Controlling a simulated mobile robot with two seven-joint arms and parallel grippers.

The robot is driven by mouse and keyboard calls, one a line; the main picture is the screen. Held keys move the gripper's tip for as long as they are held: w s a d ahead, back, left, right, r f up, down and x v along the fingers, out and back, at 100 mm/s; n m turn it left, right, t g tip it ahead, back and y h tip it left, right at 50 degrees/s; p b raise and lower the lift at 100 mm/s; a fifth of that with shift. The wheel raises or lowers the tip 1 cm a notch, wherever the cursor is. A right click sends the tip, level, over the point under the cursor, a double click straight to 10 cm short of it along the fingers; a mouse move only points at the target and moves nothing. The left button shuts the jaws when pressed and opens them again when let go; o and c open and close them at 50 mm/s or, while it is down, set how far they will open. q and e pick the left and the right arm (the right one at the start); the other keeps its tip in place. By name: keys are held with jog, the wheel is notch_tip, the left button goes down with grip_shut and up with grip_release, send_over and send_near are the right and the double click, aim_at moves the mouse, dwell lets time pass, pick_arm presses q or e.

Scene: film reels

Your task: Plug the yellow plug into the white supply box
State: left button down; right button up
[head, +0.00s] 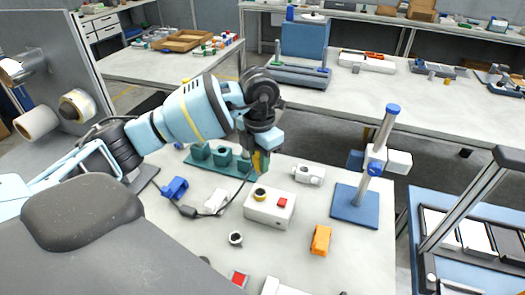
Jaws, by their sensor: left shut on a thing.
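The yellow plug (260,163) is between the fingers of my left gripper (258,158), which is shut on it. The plug is above and behind the white supply box (268,213) and apart from it. The box stands on the table and has a round yellow-rimmed socket (260,194) and a red switch (282,202) on top. A dark cable (226,204) hangs from the plug area and runs left along the table. My fingers hide part of the plug. My right gripper is not in view.
A green block rack (215,160) stands behind left of the box, and a blue clamp-like part (174,188) lies left. A white fitting (308,174), an orange block (320,240) and a blue-based stand (356,207) are to the right. A small ring (235,239) lies in front.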

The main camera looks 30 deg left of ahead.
aim_at(260, 174)
pick_arm(q)
notch_tip(260, 174, down, 2)
jog(key=shift+f, duration=0.15)
jog(key=shift+f+b, duration=0.6)
jog(key=shift+f, duration=0.95)
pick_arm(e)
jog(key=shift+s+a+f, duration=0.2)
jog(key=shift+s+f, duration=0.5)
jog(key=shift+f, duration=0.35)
pick_arm(q)
jog(key=shift+f, duration=0.1)
jog(key=shift+f+b, duration=0.7)
jog(key=shift+f, duration=1.2)
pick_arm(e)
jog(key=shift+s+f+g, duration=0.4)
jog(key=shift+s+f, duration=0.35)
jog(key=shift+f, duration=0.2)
pick_arm(q)
jog(key=shift+s, duration=0.1)
jog(key=c, duration=1.1)
grip_release()
